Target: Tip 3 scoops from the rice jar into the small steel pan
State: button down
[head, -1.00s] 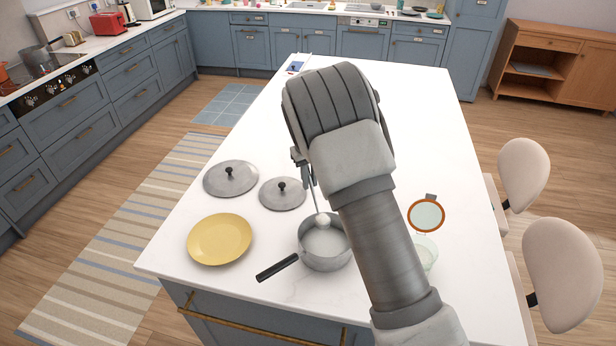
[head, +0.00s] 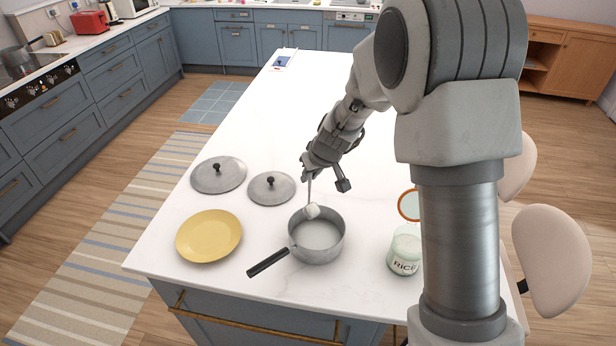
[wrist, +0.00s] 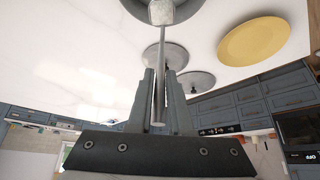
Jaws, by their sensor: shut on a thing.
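The small steel pan (head: 302,252) stands on the white island with its black handle pointing front left. My gripper (head: 309,174) is shut on the handle of a scoop (head: 312,211), which hangs down with its pale cup over the back rim of the pan. In the wrist view my gripper (wrist: 160,76) grips the scoop handle (wrist: 158,105), and the cup overlaps the pan (wrist: 190,28). The rice jar (head: 404,266), labelled RICE, stands open right of the pan, partly hidden by my arm.
An orange-rimmed glass lid (head: 409,206) lies behind the jar, partly hidden. Two steel lids (head: 219,176) (head: 271,189) and a yellow plate (head: 209,236) lie left of the pan. The back of the island is mostly clear. Stools (head: 552,258) stand at right.

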jog(key=shift+s+d+f+t+y+b, duration=0.25)
jog(key=shift+s+d+t+y+b, duration=0.25)
jog(key=shift+b, duration=3.45)
jog(key=shift+s+d+f+t+y+b, duration=0.4)
jog(key=shift+s+t+b, duration=0.3)
jog(key=shift+b, duration=3.2)
jog(key=s+d+t+y+b, duration=0.1)
jog(key=s+b, duration=0.1)
jog(key=b, duration=0.8)
jog(key=shift+d+t, duration=0.3)
jog(key=b, duration=0.2)
jog(key=shift+s+d+b, duration=0.15)
jog(key=shift+s+b, duration=0.15)
jog(key=shift+b, duration=0.05)
jog(key=t+b, duration=0.1)
jog(key=b, duration=0.4)
jog(key=s+d+f+t+y+b, duration=0.1)
jog(key=b, duration=0.4)
jog(key=shift+s+d+f, duration=0.1)
jog(key=shift+s+f, duration=0.05)
jog(key=shift+s, duration=0.1)
jog(key=b, duration=0.3)
jog(key=s+t+y+b, duration=0.1)
jog(key=b, duration=0.3)
jog(key=shift+s+d+f, duration=0.1)
jog(key=shift+d+f, duration=0.25)
jog(key=shift+f, duration=0.05)
